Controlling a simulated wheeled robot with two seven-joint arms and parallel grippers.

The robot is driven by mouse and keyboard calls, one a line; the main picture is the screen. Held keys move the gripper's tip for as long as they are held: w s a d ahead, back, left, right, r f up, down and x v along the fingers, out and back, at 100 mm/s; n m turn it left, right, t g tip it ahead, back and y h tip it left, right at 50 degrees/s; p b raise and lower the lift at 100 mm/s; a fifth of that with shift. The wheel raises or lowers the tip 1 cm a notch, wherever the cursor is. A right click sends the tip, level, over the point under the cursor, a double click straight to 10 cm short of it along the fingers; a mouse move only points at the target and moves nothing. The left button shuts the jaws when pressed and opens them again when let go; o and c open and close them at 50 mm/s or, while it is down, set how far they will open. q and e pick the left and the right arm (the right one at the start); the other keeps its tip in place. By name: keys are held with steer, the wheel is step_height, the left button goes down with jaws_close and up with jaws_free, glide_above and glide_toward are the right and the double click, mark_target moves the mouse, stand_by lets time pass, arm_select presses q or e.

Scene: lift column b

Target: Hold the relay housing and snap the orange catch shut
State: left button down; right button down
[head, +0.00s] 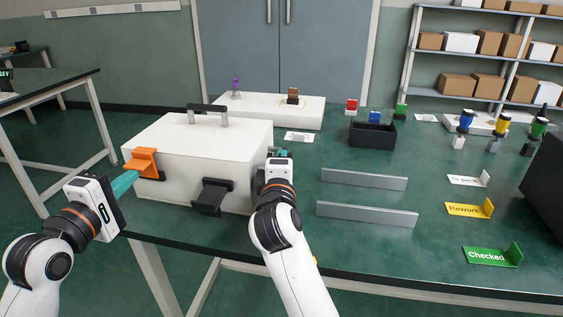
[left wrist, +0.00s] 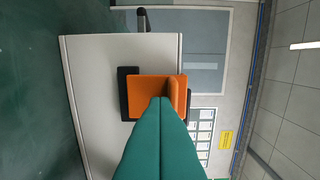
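The relay housing (head: 185,150) is a large white box with a dark top handle (head: 207,110), standing at the left of the green table. The orange catch (head: 146,158) is on its front face at the left, on a dark base, with a lip jutting out; it also shows in the left wrist view (left wrist: 148,90). My left gripper (head: 124,183) has its teal fingers pressed together, nothing between them. Its tips (left wrist: 160,100) are at the orange catch; contact is unclear. My right gripper (head: 278,156) is at the housing's right side, its fingers mostly hidden by its own body.
A black catch (head: 211,196) juts from the housing's front at the right. Two grey rails (head: 366,214) lie right of my right arm. Behind are a black bin (head: 373,134) and a white platform (head: 290,108). Label stands (head: 490,255) line the right.

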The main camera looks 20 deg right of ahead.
steer(key=shift+f, duration=0.15)
arm_select(q)
steer(key=shift+s+a+f, duration=0.1)
steer(key=shift+s+f, duration=0.05)
steer(key=shift+f, duration=0.35)
steer(key=v, duration=0.6)
steer(key=shift+s+a, duration=0.25)
steer(key=shift+s, duration=0.05)
arm_select(e)
jaws_free()
stand_by(0.4)
